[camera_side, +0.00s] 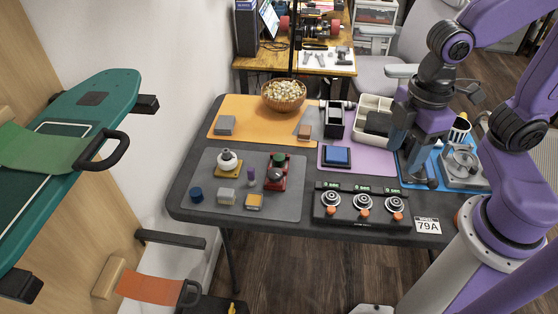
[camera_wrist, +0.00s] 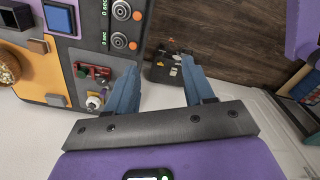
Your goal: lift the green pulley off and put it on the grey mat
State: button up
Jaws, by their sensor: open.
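The green pulley (camera_side: 279,158) appears as a small dark green part at the far end of a red base (camera_side: 270,184). A dark round part sits in front of it. How the pulley is seated is too small to tell. The red base stands on the grey mat (camera_side: 290,208); the green part also shows at the left in the wrist view (camera_wrist: 81,73). My gripper (camera_wrist: 160,90) is open, with two blue fingers apart and nothing between them. In the side view it is at the right of the table, well away from the pulley.
A white-topped knob on a yellow base (camera_side: 228,163), a blue cylinder (camera_side: 196,194) and small blocks share the grey mat. A black panel with three dials (camera_side: 361,205) stands to its right. A bowl (camera_side: 284,95) is at the back. The mat's front right is bare.

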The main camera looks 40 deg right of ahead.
jog(key=w+a+n, duration=0.3)
jog(key=w+a, duration=0.1)
jog(key=w, duration=0.6)
jog(key=n, duration=0.8)
send_over(279, 157)
notch_tip(279, 157, down, 11)
notch_tip(279, 157, down, 17)
jog(key=shift+r, duration=0.15)
jog(key=c, duration=0.9)
jog(key=shift+o, duration=0.2)
